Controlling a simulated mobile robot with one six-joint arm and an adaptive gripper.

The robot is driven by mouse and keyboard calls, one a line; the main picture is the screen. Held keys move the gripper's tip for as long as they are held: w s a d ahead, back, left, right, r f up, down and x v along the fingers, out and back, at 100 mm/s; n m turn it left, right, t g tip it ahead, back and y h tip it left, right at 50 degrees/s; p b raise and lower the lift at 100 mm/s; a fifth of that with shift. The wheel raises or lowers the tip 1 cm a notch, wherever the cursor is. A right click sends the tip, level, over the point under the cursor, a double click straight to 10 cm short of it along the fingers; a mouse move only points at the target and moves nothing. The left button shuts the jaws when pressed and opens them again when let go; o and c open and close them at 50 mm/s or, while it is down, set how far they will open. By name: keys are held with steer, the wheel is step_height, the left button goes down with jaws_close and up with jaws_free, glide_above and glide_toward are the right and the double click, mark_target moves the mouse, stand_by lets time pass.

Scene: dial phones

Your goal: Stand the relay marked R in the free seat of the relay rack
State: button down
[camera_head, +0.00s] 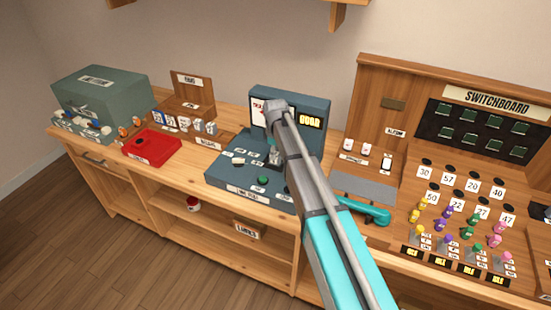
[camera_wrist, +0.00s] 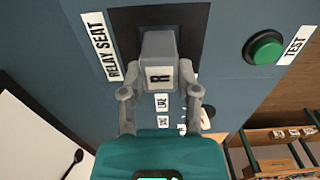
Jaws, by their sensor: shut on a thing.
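The grey relay marked R (camera_wrist: 158,48) is between the two fingers of my gripper (camera_wrist: 160,93) in the wrist view. My gripper is shut on it. The relay is at a dark recess (camera_wrist: 191,18) labelled RELAY SEAT on the blue-grey test unit (camera_head: 228,178); I cannot tell whether it is seated or just above. In the head view my gripper (camera_head: 275,157) is over this unit, partly hidden by my arm. The wooden relay rack (camera_head: 207,137) stands left of the unit with several small relays (camera_head: 184,122) in it. Its free seat is not clear at this size.
A red tray (camera_head: 151,148) lies left, before the rack. A grey-green box (camera_head: 103,92) stands at the far left. The switchboard (camera_head: 480,130) with coloured plugs fills the right. A green TEST button (camera_wrist: 264,47) is right of the recess in the wrist view.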

steer(key=shift+r, duration=0.2)
steer(key=shift+r+p, duration=2.85)
steer(key=shift+p, duration=0.15)
steer(key=shift+s+a, duration=0.1)
steer(key=shift+a, duration=0.05)
